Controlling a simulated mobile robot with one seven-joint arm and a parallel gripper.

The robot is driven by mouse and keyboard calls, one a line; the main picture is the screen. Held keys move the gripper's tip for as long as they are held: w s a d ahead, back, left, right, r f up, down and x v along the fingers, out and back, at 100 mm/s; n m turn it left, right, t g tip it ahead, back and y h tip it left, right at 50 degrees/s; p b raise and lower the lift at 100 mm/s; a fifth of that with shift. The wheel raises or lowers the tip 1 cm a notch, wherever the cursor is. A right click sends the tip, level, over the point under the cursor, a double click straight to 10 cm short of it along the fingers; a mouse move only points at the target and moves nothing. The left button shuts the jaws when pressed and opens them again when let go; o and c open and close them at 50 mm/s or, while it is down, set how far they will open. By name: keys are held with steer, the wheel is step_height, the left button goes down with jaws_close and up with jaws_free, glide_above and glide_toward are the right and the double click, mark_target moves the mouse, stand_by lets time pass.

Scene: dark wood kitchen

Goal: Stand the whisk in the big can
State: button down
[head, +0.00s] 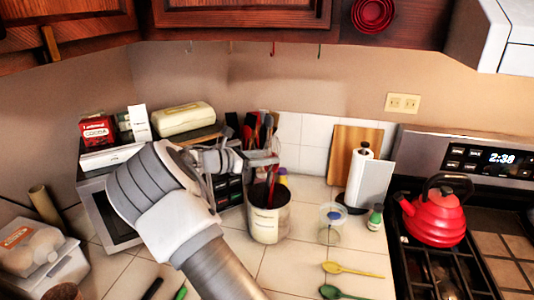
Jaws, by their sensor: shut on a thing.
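The big can (268,222) stands upright on the tiled counter, a grey metal cylinder with a pale label. My gripper (264,160) is just above its mouth, reaching in from the left. It is shut on a thin, red-coloured thing, apparently the whisk (271,186), which runs down from the fingers into the can's mouth. The whisk's lower end is hidden by the can's wall. I cannot tell whether it touches the bottom. Its upper part is hard to tell apart from the dark and red utensils behind.
Several utensils (256,128) stand behind the can. A toaster oven (105,217) is left of it, partly behind my arm. A clear jar (331,226), green bottle (375,217) and paper towel roll (366,181) stand right. Yellow (355,270) and green spoons (340,293) lie in front.

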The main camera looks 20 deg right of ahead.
steer(key=shift+a+f+b, duration=0.2)
steer(key=shift+f+b, duration=0.45)
steer(key=shift+f, duration=1.3)
steer(key=shift+c, duration=1.5)
jaws_free()
steer(key=b+v, duration=0.1)
steer(key=v, duration=1.6)
steer(key=shift+a, duration=0.2)
steer(key=shift+r, duration=0.1)
